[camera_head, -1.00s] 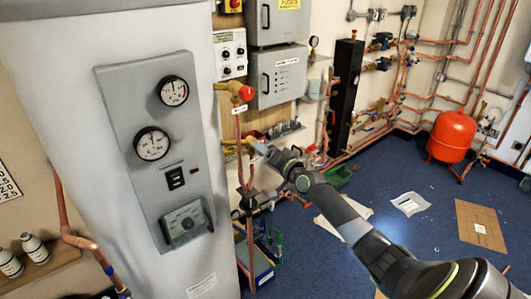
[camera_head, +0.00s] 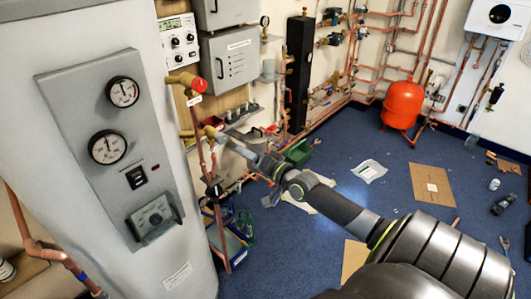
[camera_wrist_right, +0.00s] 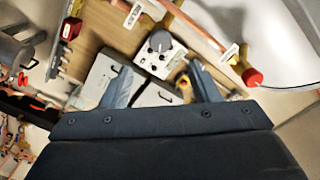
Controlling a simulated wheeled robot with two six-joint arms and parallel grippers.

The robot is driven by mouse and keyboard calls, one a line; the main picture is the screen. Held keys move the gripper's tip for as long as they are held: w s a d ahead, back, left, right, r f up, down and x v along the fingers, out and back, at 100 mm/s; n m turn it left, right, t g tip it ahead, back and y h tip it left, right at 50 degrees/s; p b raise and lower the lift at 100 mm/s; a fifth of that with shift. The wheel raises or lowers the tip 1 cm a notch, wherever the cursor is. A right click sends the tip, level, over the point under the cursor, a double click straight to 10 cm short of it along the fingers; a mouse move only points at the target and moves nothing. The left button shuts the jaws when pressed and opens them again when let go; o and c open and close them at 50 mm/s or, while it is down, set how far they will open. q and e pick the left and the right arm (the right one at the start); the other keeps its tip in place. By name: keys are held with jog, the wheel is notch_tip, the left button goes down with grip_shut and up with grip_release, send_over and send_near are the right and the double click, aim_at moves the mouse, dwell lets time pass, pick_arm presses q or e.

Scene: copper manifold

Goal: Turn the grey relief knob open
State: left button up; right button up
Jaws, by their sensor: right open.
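A round grey knob (camera_wrist_right: 160,42) shows in the right wrist view, just beyond the gap between my right fingers. It lies over a white control panel; I cannot tell if it is fixed there or stands in front. A white tag (camera_wrist_right: 133,14) hangs near it. My right gripper (camera_wrist_right: 158,66) is open and empty, with its two fingers apart and short of the knob. In the head view my right gripper (camera_head: 226,142) is beside brass fittings (camera_head: 213,122) on a copper pipe. The grey knob is not clear there. My left gripper is not in view.
A red-capped brass valve (camera_head: 196,84) with a tag sits above my right gripper. A white tank with a grey gauge panel (camera_head: 72,132) stands at the left. Blue trays (camera_head: 232,246) are below. Open blue floor (camera_head: 335,165) lies to the right.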

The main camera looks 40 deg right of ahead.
jog(key=s+p, duration=0.1)
jog(key=s, duration=0.5)
jog(key=shift+d, duration=0.2)
